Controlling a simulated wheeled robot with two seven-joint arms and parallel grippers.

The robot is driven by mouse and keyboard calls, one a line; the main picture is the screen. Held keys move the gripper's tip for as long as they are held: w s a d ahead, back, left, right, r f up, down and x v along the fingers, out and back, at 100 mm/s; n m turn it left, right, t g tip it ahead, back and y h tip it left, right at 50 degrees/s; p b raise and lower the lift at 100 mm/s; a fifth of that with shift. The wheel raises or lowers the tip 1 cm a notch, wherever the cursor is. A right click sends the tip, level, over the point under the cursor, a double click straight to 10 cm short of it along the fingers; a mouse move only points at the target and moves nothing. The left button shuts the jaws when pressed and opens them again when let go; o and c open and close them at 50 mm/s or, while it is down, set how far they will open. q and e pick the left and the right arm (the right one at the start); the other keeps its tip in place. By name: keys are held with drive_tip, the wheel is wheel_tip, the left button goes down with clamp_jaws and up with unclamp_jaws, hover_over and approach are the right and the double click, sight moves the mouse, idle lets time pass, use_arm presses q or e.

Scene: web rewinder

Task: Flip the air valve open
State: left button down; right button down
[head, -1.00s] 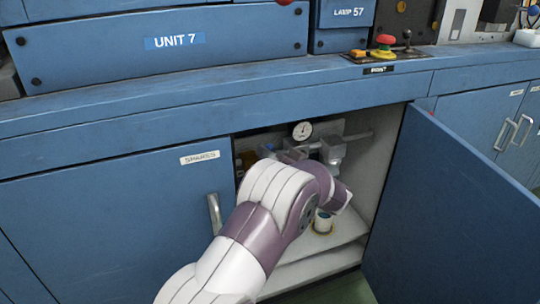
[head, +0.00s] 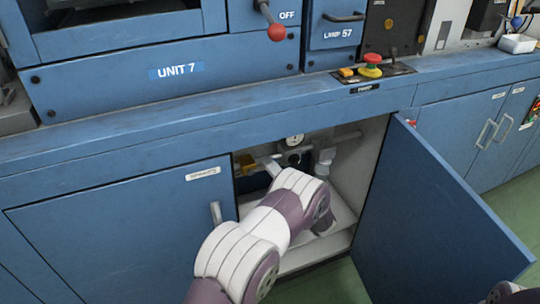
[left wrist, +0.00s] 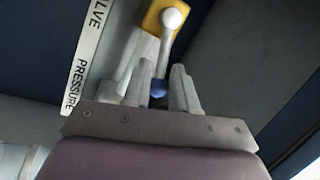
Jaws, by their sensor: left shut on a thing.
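The air valve shows in the left wrist view as a yellow plate (left wrist: 155,18) with a pale lever (left wrist: 167,48) that runs from a round white pivot to a blue knob (left wrist: 158,89). My left gripper (left wrist: 164,82) has its fingers on either side of the lever's blue end and is shut on it. In the head view the yellow plate (head: 246,163) is at the left inside the open cabinet. My left arm reaches in there and hides most of the gripper and lever. My right gripper is not in view.
The cabinet door (head: 435,205) stands open at the right. The closed door (head: 120,225) is at the left. A gauge (head: 295,140) and pipe fittings (head: 324,160) are inside. A strip (left wrist: 88,55) reading "LVE" and "PRESSURE" runs beside the valve.

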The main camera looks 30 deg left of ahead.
use_arm(q)
drive_tip(key=shift+f+m+t+p, duration=0.3)
drive_tip(key=shift+f+m+t, duration=0.15)
drive_tip(key=shift+m, duration=0.65)
drive_tip(key=shift+f+m+t+p, duration=0.3)
drive_tip(key=shift+f+m, duration=0.25)
drive_tip(key=shift+m, duration=0.55)
drive_tip(key=c, duration=0.9)
unclamp_jaws()
drive_tip(key=shift+c, duration=0.2)
drive_tip(key=shift+d, duration=0.15)
drive_tip(key=p+v, duration=0.3)
drive_tip(key=v, duration=0.9)
drive_tip(key=shift+s+d+f, duration=0.15)
drive_tip(key=shift+f, duration=0.05)
